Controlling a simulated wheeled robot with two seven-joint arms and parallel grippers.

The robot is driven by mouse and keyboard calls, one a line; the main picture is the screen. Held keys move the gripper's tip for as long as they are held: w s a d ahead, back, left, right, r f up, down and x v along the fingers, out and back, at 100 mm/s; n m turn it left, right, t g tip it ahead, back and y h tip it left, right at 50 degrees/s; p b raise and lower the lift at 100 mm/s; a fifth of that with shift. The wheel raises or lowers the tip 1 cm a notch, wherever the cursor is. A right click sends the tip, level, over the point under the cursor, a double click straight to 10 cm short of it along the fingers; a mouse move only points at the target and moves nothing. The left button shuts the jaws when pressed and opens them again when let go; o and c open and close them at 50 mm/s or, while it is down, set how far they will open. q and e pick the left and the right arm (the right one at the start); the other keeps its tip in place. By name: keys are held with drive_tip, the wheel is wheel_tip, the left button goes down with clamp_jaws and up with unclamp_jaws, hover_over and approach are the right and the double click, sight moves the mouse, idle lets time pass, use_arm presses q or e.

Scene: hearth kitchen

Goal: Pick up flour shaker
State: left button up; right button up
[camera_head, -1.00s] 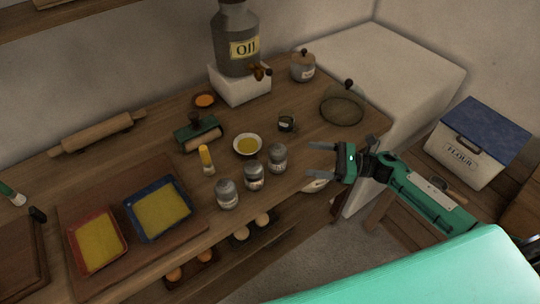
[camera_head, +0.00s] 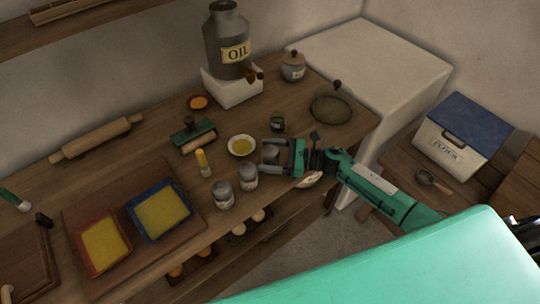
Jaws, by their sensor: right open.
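Three grey metal shakers stand in a slanting row near the front edge of the wooden counter: a front shaker (camera_head: 223,195), a middle shaker (camera_head: 248,177) and a rear right shaker (camera_head: 269,157). Their labels are too small to read, so I cannot tell which holds flour. My right gripper (camera_head: 265,155) comes in from the right. Its open fingers are on either side of the rear right shaker, which is partly hidden by them. I cannot tell whether they touch it. My left gripper is not in view.
A bowl of yellow liquid (camera_head: 241,146), a yellow-topped bottle (camera_head: 203,163) and a small dark jar (camera_head: 278,124) stand close by. A pale bowl (camera_head: 310,180) sits below the right forearm. A blue-lidded flour bin (camera_head: 452,145) stands at right.

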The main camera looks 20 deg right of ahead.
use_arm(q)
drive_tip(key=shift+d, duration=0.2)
use_arm(e)
drive_tip(key=shift+d, duration=0.1)
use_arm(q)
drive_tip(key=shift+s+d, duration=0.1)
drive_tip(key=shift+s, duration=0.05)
use_arm(e)
drive_tip(key=c, duration=1.1)
drive_tip(key=shift+r, duration=0.1)
drive_tip(key=shift+c, duration=0.2)
